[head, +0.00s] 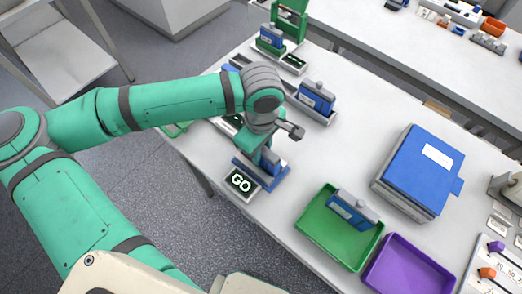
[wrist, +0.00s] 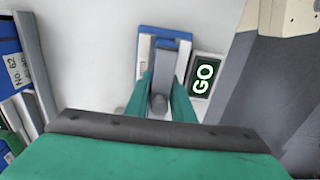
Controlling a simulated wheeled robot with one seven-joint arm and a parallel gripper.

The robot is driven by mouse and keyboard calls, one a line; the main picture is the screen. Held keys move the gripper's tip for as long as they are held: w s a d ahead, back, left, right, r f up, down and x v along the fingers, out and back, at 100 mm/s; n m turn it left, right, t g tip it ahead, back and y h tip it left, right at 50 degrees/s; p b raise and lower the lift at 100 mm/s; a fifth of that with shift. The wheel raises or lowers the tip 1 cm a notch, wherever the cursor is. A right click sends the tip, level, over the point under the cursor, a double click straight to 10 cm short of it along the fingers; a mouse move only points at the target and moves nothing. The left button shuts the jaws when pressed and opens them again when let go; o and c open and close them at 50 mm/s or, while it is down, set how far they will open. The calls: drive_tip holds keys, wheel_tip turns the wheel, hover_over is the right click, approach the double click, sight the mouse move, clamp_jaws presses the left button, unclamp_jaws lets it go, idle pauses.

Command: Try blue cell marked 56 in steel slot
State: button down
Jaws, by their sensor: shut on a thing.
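My gripper (wrist: 160,102) is shut on the grey knob of a blue cell (head: 270,160). It is over a blue-based slot (head: 275,182) with grey parts, which also shows in the wrist view (wrist: 184,39). The cell is upright at this slot; my fingers and wrist hide much of it, so I cannot tell how deep it sits. Its number is not readable. A lit display (head: 241,182) beside the slot reads GO, and it shows in the wrist view too (wrist: 204,75). I cannot make out a steel label on the slot.
Another blue cell (head: 317,97) stands in a grey rack; a label in the wrist view reads No. 62 (wrist: 17,68). A green tray (head: 318,236) holds a blue cell (head: 352,209). A purple tray (head: 408,268) and a blue box (head: 420,172) are to the right.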

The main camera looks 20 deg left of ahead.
drive_tip(key=shift+r, duration=0.1)
drive_tip(key=shift+r, duration=4.45)
